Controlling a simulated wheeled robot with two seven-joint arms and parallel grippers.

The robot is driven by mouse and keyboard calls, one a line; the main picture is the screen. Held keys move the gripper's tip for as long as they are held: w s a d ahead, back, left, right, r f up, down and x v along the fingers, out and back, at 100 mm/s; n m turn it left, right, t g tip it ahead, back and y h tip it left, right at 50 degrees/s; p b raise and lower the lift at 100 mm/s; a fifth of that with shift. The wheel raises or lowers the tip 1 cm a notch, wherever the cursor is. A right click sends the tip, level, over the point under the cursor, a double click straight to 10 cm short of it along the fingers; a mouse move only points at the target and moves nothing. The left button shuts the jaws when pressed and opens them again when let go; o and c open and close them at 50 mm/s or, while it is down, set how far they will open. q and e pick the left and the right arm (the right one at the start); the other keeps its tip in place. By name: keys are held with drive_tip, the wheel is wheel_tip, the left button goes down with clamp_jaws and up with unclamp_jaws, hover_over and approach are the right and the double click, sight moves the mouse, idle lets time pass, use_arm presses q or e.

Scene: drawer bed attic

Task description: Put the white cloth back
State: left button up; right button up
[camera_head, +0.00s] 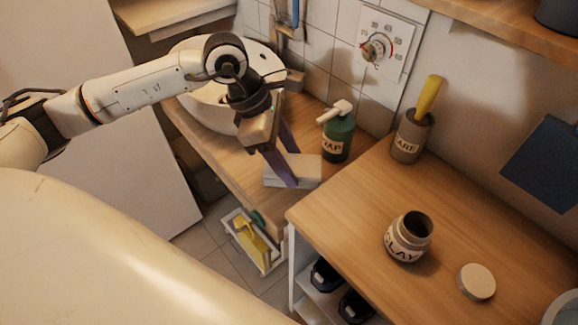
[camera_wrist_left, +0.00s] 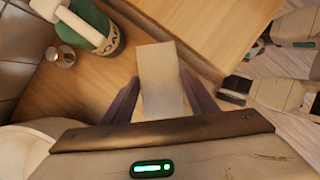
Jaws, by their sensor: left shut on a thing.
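The white cloth (camera_head: 308,168) is a pale folded block at the counter edge, in front of the green soap bottle. My left gripper (camera_head: 283,168) comes down over it from above, with its purple fingers on either side, shut on it. In the left wrist view the cloth (camera_wrist_left: 158,72) stands out between the two fingertips (camera_wrist_left: 160,102). I cannot tell whether it touches the counter or is just lifted. My right gripper is not in view.
The green soap bottle (camera_head: 338,138) stands close behind the cloth, with the white basin (camera_head: 205,105) to the left. An open drawer (camera_head: 268,264) with yellow items sits below the counter edge.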

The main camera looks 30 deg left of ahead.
use_arm(q)
wheel_tip(320, 180, down, 3)
drive_tip(key=shift+r, duration=0.15)
drive_tip(key=o, duration=0.7)
drive_tip(key=shift+o, duration=0.2)
